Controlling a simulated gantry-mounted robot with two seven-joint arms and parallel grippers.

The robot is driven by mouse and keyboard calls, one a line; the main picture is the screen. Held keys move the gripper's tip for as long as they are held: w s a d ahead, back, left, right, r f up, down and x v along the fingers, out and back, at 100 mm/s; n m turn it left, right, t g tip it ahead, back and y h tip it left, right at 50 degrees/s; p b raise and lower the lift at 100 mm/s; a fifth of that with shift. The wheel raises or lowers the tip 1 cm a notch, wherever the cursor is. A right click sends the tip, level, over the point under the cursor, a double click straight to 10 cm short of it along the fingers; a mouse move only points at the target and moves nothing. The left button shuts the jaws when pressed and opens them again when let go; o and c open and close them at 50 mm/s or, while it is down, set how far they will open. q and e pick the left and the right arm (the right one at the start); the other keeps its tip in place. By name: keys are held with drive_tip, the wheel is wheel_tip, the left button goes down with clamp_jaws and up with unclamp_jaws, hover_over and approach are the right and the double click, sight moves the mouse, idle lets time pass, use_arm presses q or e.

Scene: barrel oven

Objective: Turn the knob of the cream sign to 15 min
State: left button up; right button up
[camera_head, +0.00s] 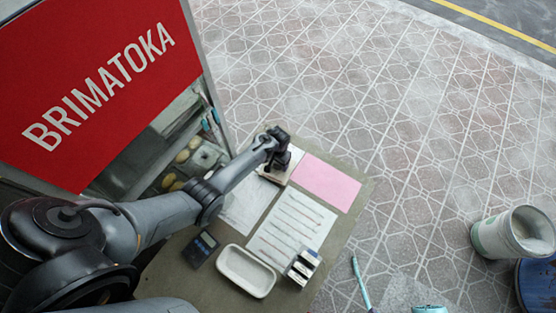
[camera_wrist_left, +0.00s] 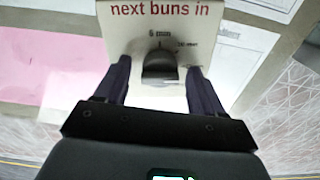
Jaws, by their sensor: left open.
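The cream sign (camera_wrist_left: 158,38) shows in the left wrist view with red words "next buns in". Its dark rounded knob (camera_wrist_left: 160,67) is below a "6 min" mark; a smaller label to the right is hard to read. My left gripper (camera_wrist_left: 159,75) is open, with one dark finger on each side of the knob; I cannot tell whether they touch it. In the head view my left gripper (camera_head: 277,150) is over the sign (camera_head: 271,176), which is mostly hidden, at the far side of the table. My right gripper is not in view.
The table (camera_head: 190,284) holds a pink sheet (camera_head: 326,182), a written sheet (camera_head: 291,225), a white tray (camera_head: 246,272), a dark calculator-like device (camera_head: 200,249) and a small block holder (camera_head: 303,267). A red BRIMATOKA panel (camera_head: 95,130) stands at left. A white bucket (camera_head: 490,238) stands right.

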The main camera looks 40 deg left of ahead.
use_arm(q)
wheel_tip(320, 180, up, 11)
drive_tip(key=p, duration=0.2)
drive_tip(key=shift+p, duration=0.4)
drive_tip(key=shift+f, duration=0.1)
